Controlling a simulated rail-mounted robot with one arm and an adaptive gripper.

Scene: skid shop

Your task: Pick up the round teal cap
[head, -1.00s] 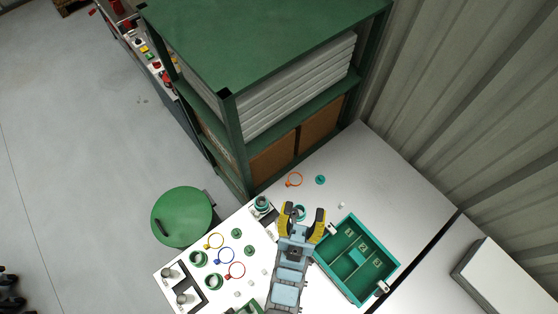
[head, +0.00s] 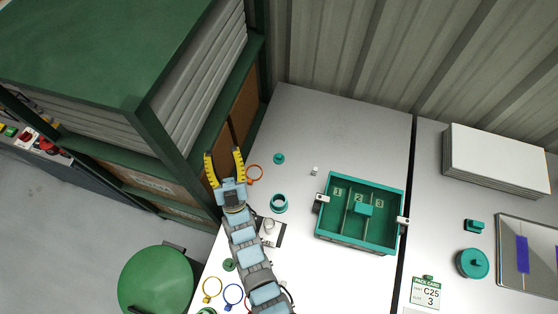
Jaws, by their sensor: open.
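A small round teal cap (head: 279,158) lies on the white table near its far left part, just right of an orange ring (head: 254,172). My gripper (head: 224,152) is open and empty, with its yellow fingers spread. In the picture it is left of the orange ring and the cap, apart from the cap, and in front of the green shelf. Its height above the table is hard to tell. A larger round teal piece with a knob (head: 472,263) lies on the right-hand table.
A teal ring-shaped piece (head: 279,203) stands near a fixture (head: 270,232) partly behind my arm. The green shelf (head: 160,125) stands close on the left. The far table is mostly clear.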

